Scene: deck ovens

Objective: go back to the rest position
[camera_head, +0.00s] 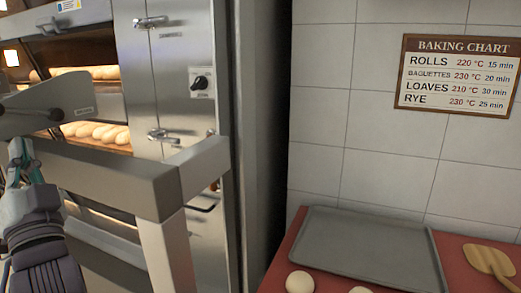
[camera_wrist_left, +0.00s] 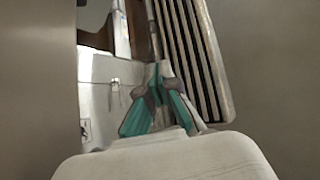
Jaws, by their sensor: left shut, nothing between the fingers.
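My left gripper (camera_head: 20,150) is at the left edge of the head view, with teal fingers pointing up, in front of the deck oven (camera_head: 172,65). In the left wrist view my left gripper (camera_wrist_left: 158,72) has its fingertips drawn together, with nothing held between them. My right gripper is in neither view.
A grey metal frame (camera_head: 110,175) stands close by the gripper. Bread lies on lit oven decks behind. On the right, a red counter (camera_head: 450,250) bears a grey tray (camera_head: 365,245), pale dough balls (camera_head: 300,282) and a wooden tool (camera_head: 490,262). A baking chart (camera_head: 458,75) hangs above.

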